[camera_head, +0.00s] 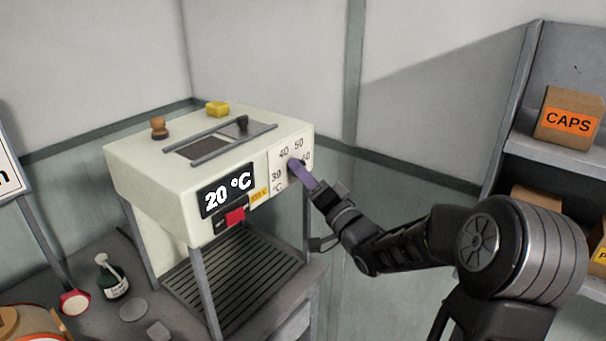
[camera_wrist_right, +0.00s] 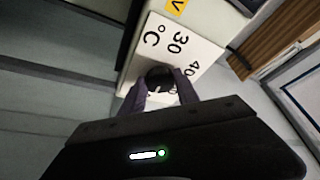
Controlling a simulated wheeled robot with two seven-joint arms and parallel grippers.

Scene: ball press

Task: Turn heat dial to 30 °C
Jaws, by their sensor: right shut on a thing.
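The heat dial (camera_wrist_right: 160,75) is a dark round knob on a white scale plate (camera_head: 278,181) on the front of the cream press (camera_head: 150,180). The plate carries the numbers 30, 40, 50 and 60 and a °C mark. The black display (camera_head: 226,191) reads 20 °C. My right gripper (camera_head: 297,166) has purple fingers and is shut on the dial; the fingers also show on both sides of the knob in the right wrist view (camera_wrist_right: 163,88). In the head view the fingers hide most of the dial. My left gripper is not in view.
A red switch (camera_head: 235,216) sits below the display. A wooden-topped stamp (camera_head: 158,127) and a yellow block (camera_head: 217,109) stand on the press. A green bottle (camera_head: 112,280) stands on the table at left. A shelf with a CAPS box (camera_head: 568,118) is at right.

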